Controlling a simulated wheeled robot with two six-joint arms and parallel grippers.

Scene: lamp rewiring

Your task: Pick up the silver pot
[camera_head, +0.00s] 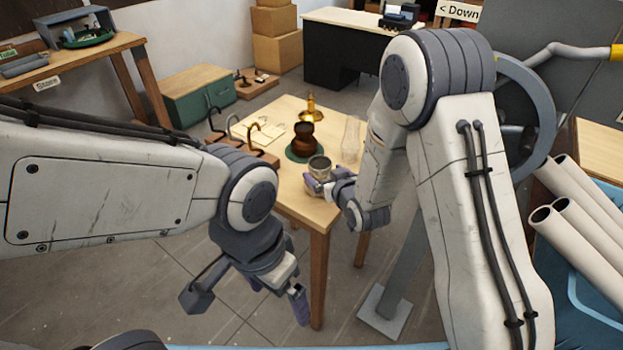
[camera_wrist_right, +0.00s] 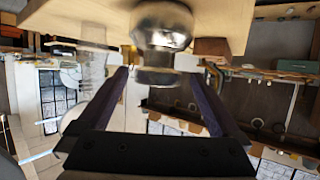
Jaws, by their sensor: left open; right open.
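The silver pot (camera_head: 319,164) stands at the near edge of the small wooden table (camera_head: 283,192). My right gripper (camera_head: 322,185) is right at the pot, just in front of it. In the right wrist view the pot (camera_wrist_right: 163,27) shows large and blurred at the top, ahead of and between the spread fingers of the right gripper (camera_wrist_right: 156,76). That gripper is open; I cannot tell whether a finger touches the pot. My left gripper (camera_head: 246,300) is open and empty, hanging low in front of the table.
On the table are a dark brown lamp base (camera_head: 304,141) on a green disc, a brass piece (camera_head: 311,105), a clear glass piece (camera_head: 352,135) and a rack with curved dark hooks (camera_head: 237,143). A green cabinet (camera_head: 200,95) stands behind. Pale pipes (camera_head: 580,215) lie at right.

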